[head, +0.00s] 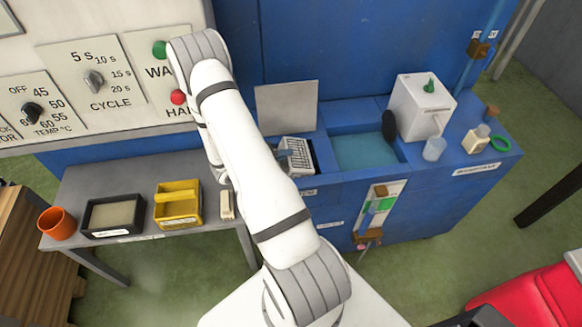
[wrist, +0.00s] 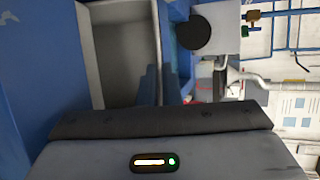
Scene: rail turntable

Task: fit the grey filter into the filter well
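In the head view the fingers (head: 285,154) show beside the ribbed piece. I cannot tell whether they hold anything.
The raised lid (head: 287,108) stands behind the ribbed piece. A water basin (head: 365,151), a black disc (head: 389,127) and a white box (head: 420,107) are to the right. A grey table (head: 142,238) at left holds a black tray (head: 112,214) and a yellow caddy (head: 178,204).

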